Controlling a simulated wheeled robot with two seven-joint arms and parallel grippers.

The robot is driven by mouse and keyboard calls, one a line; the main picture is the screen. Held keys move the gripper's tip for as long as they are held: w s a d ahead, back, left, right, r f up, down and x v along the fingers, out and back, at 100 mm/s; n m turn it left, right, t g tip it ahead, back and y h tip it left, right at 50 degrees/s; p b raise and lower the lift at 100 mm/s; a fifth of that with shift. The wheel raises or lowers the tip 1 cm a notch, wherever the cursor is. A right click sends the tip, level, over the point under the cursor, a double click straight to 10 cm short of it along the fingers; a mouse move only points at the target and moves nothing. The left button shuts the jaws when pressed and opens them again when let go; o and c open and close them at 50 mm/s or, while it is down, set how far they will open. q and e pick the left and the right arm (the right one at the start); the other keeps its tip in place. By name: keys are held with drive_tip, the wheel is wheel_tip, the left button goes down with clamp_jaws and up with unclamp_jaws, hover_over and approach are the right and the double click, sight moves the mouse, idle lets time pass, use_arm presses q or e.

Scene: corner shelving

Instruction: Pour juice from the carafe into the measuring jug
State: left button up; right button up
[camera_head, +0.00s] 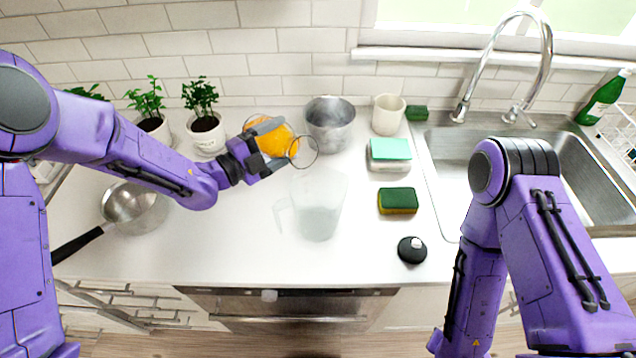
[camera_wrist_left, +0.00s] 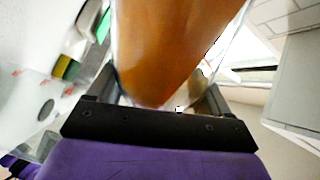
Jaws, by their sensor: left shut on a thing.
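A glass carafe of orange juice (camera_head: 271,137) is held tilted in my left gripper (camera_head: 263,156), its rim to the right. My left gripper is shut on the carafe; the orange juice fills the middle of the left wrist view (camera_wrist_left: 175,45). The clear measuring jug (camera_head: 318,205) stands upright on the counter, just below and right of the carafe's rim. The jug looks empty of orange juice. My right arm is at the right, but its gripper is out of view.
Sponges (camera_head: 398,201) and a black round object (camera_head: 411,250) lie right of the jug. A saucepan (camera_head: 137,207) sits left. The sink (camera_head: 450,150) is at the right.

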sight(278, 141)
use_arm(q)
drive_tip(key=shift+r, duration=0.3)
drive_tip(key=shift+w+m, duration=0.15)
drive_tip(key=shift+m, duration=0.15)
drive_tip(key=shift+s+d+r, duration=0.1)
drive_tip(key=shift+s+r, duration=0.1)
drive_tip(key=shift+s+d+r+m+b, duration=0.4)
drive_tip(key=shift+s+r+m+b, duration=0.25)
drive_tip(key=shift+m, duration=0.25)
idle(4.0)
drive_tip(key=shift+w+f, duration=0.1)
drive_tip(key=shift+w, duration=0.05)
